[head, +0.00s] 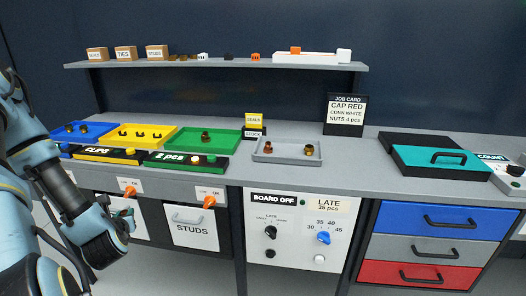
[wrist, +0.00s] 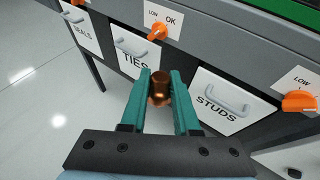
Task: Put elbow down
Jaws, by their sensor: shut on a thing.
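My gripper (wrist: 160,102) is shut on the elbow (wrist: 159,84), a small copper-brown fitting held between the teal fingers in the wrist view. The fingers cover its sides, so its full shape is hidden. In the head view my gripper (head: 124,214) is at the lower left, in front of the drawers below the bench top. The elbow cannot be made out clearly there.
A grey tray (head: 263,155) with two small fittings lies mid-bench. Blue, yellow and green trays (head: 225,140) stand to its left. A teal lid with a handle (head: 420,166) lies at right. Orange knobs (wrist: 157,33) jut from the bench front above the TIES and STUDS (wrist: 217,115) drawers.

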